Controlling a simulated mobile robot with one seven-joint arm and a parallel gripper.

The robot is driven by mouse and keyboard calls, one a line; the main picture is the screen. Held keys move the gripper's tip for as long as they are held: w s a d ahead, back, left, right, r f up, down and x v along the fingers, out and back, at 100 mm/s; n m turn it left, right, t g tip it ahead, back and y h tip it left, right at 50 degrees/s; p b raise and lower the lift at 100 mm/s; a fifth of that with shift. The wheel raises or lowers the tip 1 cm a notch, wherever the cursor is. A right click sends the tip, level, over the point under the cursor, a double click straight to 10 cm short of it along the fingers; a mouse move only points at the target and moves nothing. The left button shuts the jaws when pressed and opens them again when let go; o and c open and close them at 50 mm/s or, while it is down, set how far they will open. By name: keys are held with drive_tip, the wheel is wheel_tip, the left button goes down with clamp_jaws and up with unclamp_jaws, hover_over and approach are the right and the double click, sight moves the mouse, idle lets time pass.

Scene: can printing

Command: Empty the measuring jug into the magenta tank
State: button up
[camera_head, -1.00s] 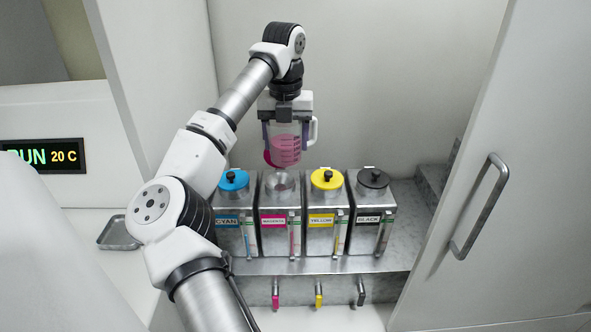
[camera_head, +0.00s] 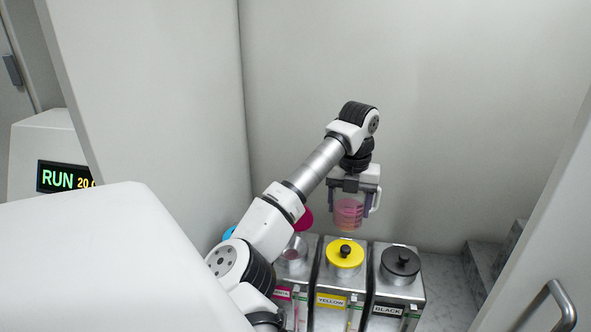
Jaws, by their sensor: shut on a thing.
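My gripper (camera_head: 350,205) is shut on the clear measuring jug (camera_head: 348,220), which holds pink liquid. The jug looks upright, its handle to the right. It hangs in the air and shows above and behind the yellow-lidded tank, right of the magenta tank; its exact depth is hard to tell. The magenta tank (camera_head: 280,293) is a metal box with its round opening uncovered. Its magenta lid (camera_head: 304,218) shows behind the opening, partly hidden by my arm. My arm also covers part of the tank's left side.
The yellow tank (camera_head: 334,301) and black tank (camera_head: 388,311) stand to the right, lids on. The cyan lid (camera_head: 229,232) is mostly hidden by my arm. A cabinet door with a handle (camera_head: 549,308) is at right. A wall stands behind the tanks.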

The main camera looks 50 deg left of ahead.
sight(336, 197)
drive_tip(key=shift+w+f, duration=0.1)
idle(0.3)
drive_tip(key=shift+s+a+f+t+h+b, duration=0.15)
drive_tip(key=shift+s+f+t+h+b, duration=0.2)
drive_tip(key=shift+t, duration=0.35)
drive_tip(key=shift+s+t+b, duration=0.25)
drive_tip(key=shift+t+b, duration=0.05)
drive_tip(key=shift+b, duration=0.1)
drive_tip(key=shift+s+a+r+t+h+b, duration=0.25)
drive_tip(key=shift+s+r+t+h+b, duration=0.25)
drive_tip(key=shift+t, duration=0.5)
drive_tip(key=shift+s+a+r+t+p, duration=0.15)
drive_tip(key=shift+s+r+t, duration=0.15)
drive_tip(key=shift+r, duration=0.3)
drive_tip(key=shift+s+r+t+p, duration=0.15)
drive_tip(key=shift+r+t, duration=0.15)
drive_tip(key=shift+r, duration=0.3)
drive_tip(key=shift+s+a+r+t+h+b, duration=0.25)
drive_tip(key=shift+s+r+t+h+b, duration=0.2)
drive_tip(key=shift+s+t, duration=0.35)
drive_tip(key=shift+r+t, duration=0.25)
drive_tip(key=shift+t, duration=0.25)
drive_tip(key=shift+r, duration=0.1)
